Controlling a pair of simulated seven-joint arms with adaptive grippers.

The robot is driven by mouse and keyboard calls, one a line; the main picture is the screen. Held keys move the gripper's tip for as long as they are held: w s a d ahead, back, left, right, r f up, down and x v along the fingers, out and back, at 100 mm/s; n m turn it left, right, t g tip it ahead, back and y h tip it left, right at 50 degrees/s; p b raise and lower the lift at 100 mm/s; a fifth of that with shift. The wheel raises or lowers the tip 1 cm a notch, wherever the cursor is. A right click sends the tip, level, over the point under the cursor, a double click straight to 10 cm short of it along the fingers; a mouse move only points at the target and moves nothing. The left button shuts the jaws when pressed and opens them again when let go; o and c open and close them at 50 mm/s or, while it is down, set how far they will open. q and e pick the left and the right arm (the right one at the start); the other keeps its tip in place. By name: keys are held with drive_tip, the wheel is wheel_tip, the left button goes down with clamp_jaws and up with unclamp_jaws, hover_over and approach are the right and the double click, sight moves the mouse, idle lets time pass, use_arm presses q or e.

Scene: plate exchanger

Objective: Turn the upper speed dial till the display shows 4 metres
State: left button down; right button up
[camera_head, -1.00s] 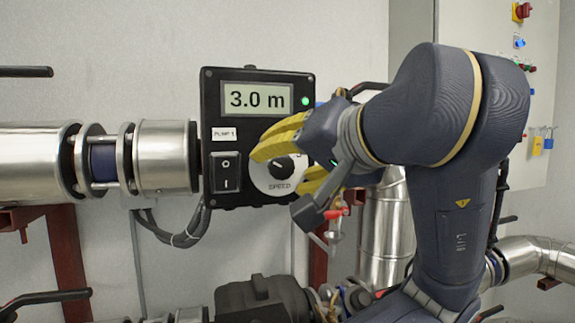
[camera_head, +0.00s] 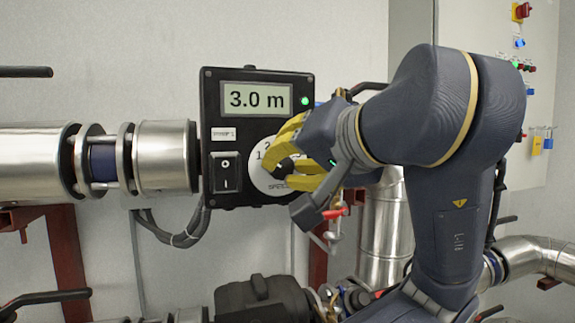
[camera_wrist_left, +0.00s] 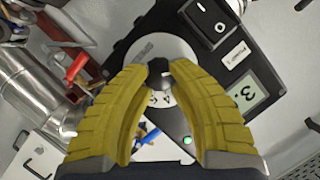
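The speed dial (camera_head: 262,181) is a white numbered disc with a black knob (camera_head: 284,168) on the dark pump box (camera_head: 257,203). The display (camera_head: 256,98) above it reads 3.0 m. My left gripper (camera_head: 284,160) has its yellow fingers drawn together at the dial, covering much of it in the head view. In the left wrist view the fingertips (camera_wrist_left: 160,70) sit on either side of the black knob (camera_wrist_left: 158,67) and appear to touch it. My right gripper is not in view.
A black rocker switch (camera_head: 225,172) sits left of the dial, and a green light (camera_head: 305,101) is beside the display. A steel pipe (camera_head: 160,155) joins the box's left side. A red-handled valve (camera_head: 334,213) is below my gripper. A grey cabinet (camera_head: 480,90) stands at right.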

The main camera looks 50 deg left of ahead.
use_arm(q)
drive_tip(key=shift+f, duration=0.15)
drive_tip(key=shift+f+m+g+y, duration=0.1)
drive_tip(key=shift+m+g+y, duration=0.35)
drive_tip(key=shift+m, duration=0.6)
drive_tip(key=shift+f+m+g+y, duration=0.1)
drive_tip(key=shift+m+g+y, duration=0.3)
drive_tip(key=shift+m, duration=0.65)
drive_tip(key=c, duration=1.3)
unclamp_jaws()
drive_tip(key=shift+s+a, duration=0.1)
drive_tip(key=shift+c, duration=0.2)
drive_tip(key=o, duration=0.4)
drive_tip(key=shift+r, duration=0.15)
drive_tip(key=d, duration=0.4)
drive_tip(key=d+r, duration=0.1)
drive_tip(key=d, duration=0.7)
drive_tip(key=shift+r, duration=0.3)
